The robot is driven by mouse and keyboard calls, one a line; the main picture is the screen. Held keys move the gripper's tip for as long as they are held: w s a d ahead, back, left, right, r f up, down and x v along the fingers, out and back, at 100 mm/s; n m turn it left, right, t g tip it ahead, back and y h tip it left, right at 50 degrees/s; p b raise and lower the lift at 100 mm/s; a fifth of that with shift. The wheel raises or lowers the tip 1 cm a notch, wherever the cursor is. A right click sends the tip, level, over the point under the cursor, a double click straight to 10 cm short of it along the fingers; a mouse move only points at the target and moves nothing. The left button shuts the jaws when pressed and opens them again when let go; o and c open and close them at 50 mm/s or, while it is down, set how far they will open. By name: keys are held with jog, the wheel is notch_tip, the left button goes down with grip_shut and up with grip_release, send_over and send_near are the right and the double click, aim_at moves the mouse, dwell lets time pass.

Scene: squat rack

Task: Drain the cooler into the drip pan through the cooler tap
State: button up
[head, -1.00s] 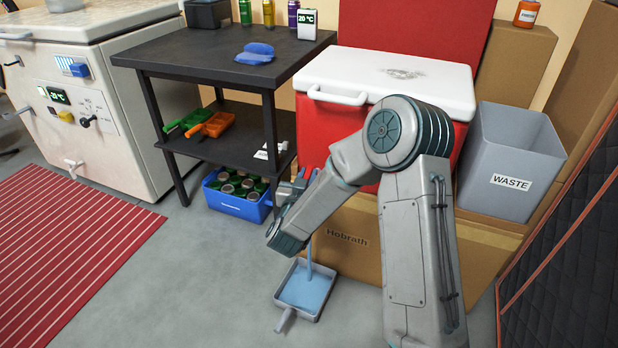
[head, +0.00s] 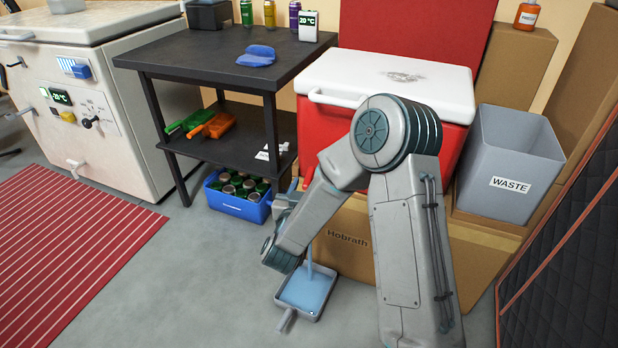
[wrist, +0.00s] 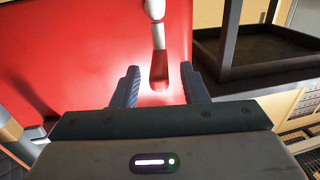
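The red cooler (head: 322,123) with a white lid stands on a cardboard box. A pale blue stream (head: 309,254) falls into the grey drip pan (head: 328,287) on the floor, and blue liquid (head: 303,291) covers its bottom. The cooler tap is hidden behind my arm in the head view. In the wrist view, the tap (wrist: 158,38) has a red end (wrist: 159,72) in line with the gap between my fingers. My gripper (wrist: 159,86) is open, a finger on each side of that gap; contact is not visible. In the head view it is mostly hidden by my arm.
The Hobrath box (head: 350,243) is under the cooler. A grey waste bin (head: 512,160) stands right of it. A black shelf table (head: 215,62) stands left, with a blue crate (head: 237,207) of cans below. The floor left of the pan is clear.

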jog(key=p+v, duration=0.1)
jog(key=v, duration=0.9)
jog(key=shift+p, duration=0.35)
notch_tip(320, 180, up, 25)
jog(key=w+n+g+y+p, duration=0.25)
jog(key=g+y+p, duration=0.4)
jog(key=p, duration=1.35)
jog(key=s+d+r+g+p, duration=0.2)
jog(key=s+d+r+p, duration=0.2)
jog(key=s+r, duration=0.3)
jog(key=s+d+r+g+h+p, duration=0.1)
jog(key=s+d+r+g+p, duration=0.2)
jog(key=s+d+r+p, duration=0.2)
jog(key=s+d+r+g+p, duration=0.3)
jog(key=s+d+r+p, duration=0.2)
jog(key=s+r, duration=0.5)
jog(key=p, duration=0.2)
jog(key=shift+r+n+p, duration=0.35)
jog(key=shift+p, duration=0.05)
jog(key=shift+w, duration=0.1)
